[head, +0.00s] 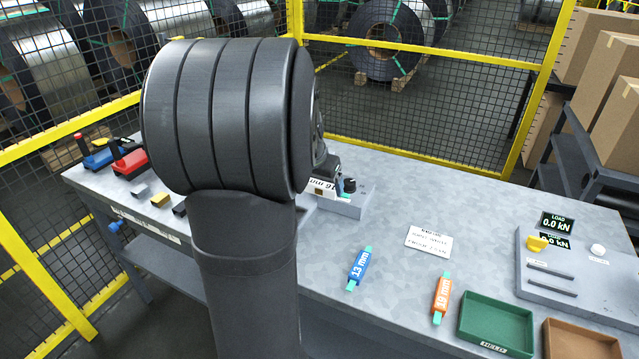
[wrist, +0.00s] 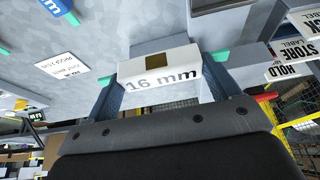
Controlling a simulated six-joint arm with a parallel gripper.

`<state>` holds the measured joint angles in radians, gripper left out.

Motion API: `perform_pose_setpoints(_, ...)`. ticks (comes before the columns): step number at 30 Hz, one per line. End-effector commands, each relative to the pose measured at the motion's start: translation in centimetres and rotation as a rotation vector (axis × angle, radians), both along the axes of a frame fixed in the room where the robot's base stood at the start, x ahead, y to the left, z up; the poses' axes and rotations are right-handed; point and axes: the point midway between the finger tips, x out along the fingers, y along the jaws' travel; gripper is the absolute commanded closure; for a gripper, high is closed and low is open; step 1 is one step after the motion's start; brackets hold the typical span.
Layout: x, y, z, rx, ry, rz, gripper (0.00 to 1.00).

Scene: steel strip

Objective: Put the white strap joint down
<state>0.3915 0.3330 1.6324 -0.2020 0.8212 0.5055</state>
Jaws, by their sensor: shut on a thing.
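The white strap joint (wrist: 185,62), marked 16 mm, sits between the fingers of my gripper (wrist: 163,82) in the wrist view. Green strap ends (wrist: 78,82) stick out on both sides of it, and a brownish square shows on its face. My gripper is shut on it. In the head view, part of the white joint (head: 322,187) shows just right of my arm, by a grey block (head: 345,206) on the bench. My arm hides most of the gripper there. I cannot tell whether the joint touches the block or bench.
On the steel bench (head: 400,290) lie a blue 13 mm joint (head: 359,268), an orange joint (head: 441,298) and a printed card (head: 429,241). A green tray (head: 497,324), a brown tray (head: 580,342) and a load-reading fixture (head: 580,275) stand right. Red and blue tools (head: 128,160) lie left.

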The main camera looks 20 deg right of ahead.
Motion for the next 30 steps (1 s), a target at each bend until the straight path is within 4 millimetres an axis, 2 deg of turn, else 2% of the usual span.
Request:
perform_pose_setpoints(4,-1.0,-0.9,-0.2,-0.001,0.0,-0.02,0.42)
perform_pose_setpoints(8,-3.8,-3.3,-1.0,0.0,0.003,-0.072,0.42)
perform_pose_setpoints(12,-8.6,-6.5,-2.1,0.0,0.001,-0.158,0.42)
perform_pose_setpoints(18,-15.7,-9.8,-3.8,0.0,0.001,-0.278,0.42)
perform_pose_setpoints(24,-20.7,-11.1,-4.9,0.001,0.001,-0.361,0.42)
perform_pose_setpoints(30,-22.6,-11.4,-5.4,0.0,-0.002,-0.392,0.42)
